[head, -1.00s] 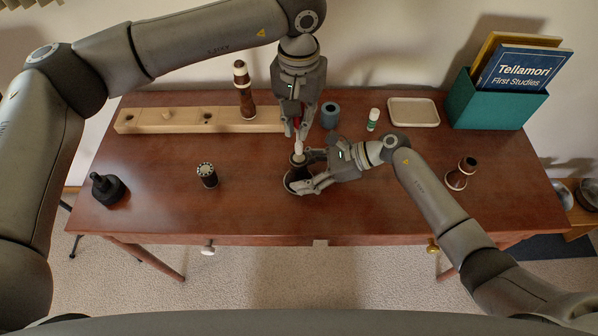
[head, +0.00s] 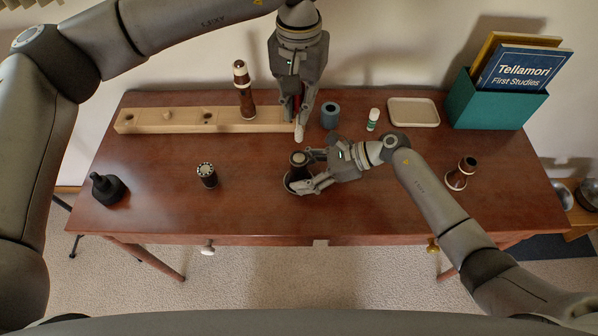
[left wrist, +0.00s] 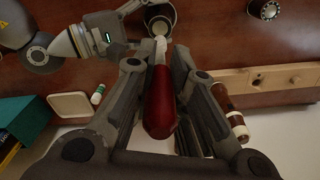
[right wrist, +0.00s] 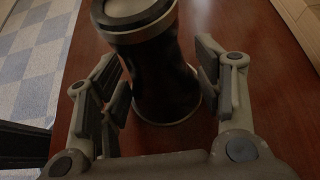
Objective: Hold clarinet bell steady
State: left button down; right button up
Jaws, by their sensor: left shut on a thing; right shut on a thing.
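The clarinet bell (head: 297,159), dark with pale metal rings, stands upright on the table at mid-front; in the right wrist view it (right wrist: 162,85) fills the space between the fingers. My right gripper (head: 303,173) is shut on it from the right. My left gripper (head: 297,118) is shut on a red-handled tool with a white tip (head: 299,132). In the left wrist view the red handle (left wrist: 160,105) lies between the fingers, its tip pointing towards the bell. The tip is apart from the bell, above and behind it in the head view.
A wooden rack (head: 160,119) holds a brown clarinet joint (head: 242,80). A grey-blue cylinder (head: 330,116), glue stick (head: 373,119) and tray (head: 413,105) stand at the back. A brown flared piece (head: 462,172) is right. A dark barrel (head: 206,175) and black piece (head: 107,188) are left.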

jog(key=shift+s+f, duration=0.1)
jog(key=shift+f, duration=0.15)
jog(key=o, duration=1.2)
jog(key=shift+r, duration=0.1)
jog(key=shift+d+r, duration=0.1)
jog(key=shift+r, duration=0.05)
jog(key=shift+d+r, duration=0.15)
jog(key=shift+d, duration=0.15)
jog(key=v, duration=1.1)
jog(key=shift+d, duration=0.1)
